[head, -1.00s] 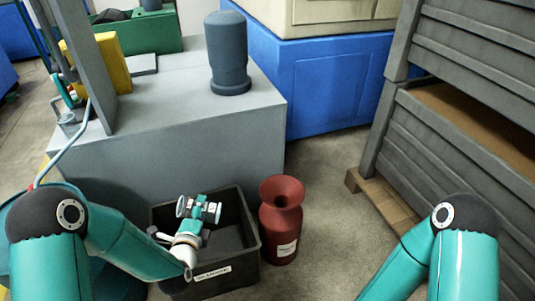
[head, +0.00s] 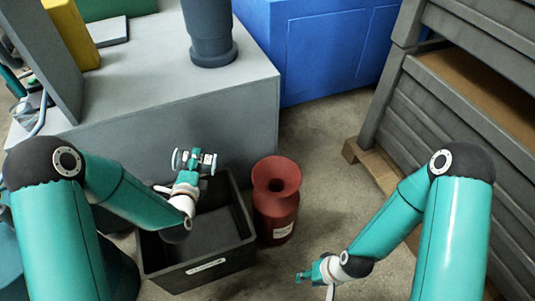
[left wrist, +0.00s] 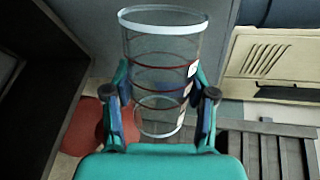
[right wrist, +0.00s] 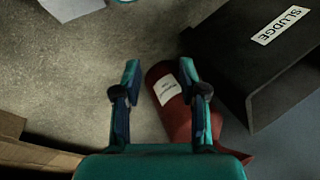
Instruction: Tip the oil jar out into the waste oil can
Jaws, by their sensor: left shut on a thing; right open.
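My left gripper (head: 190,165) is shut on the clear glass oil jar (head: 208,162). In the head view it is over the rear of the black bin, left of the red can, and the jar appears to lie sideways across the fingers. The left wrist view shows the jar (left wrist: 160,62) with a white rim and dark red bands. I cannot tell how much oil it holds. The waste oil can (head: 276,212) is red with a flared open mouth and a white label, and stands on the floor. My right gripper (right wrist: 160,75) is open and empty, near the can (right wrist: 168,90).
The black bin (head: 215,266), labelled SLUDGE in the right wrist view (right wrist: 255,75), stands just left of the can. A grey machine (head: 200,110) is behind them. Grey stacked crates on a wooden pallet (head: 370,170) stand at right. Floor between can and pallet is clear.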

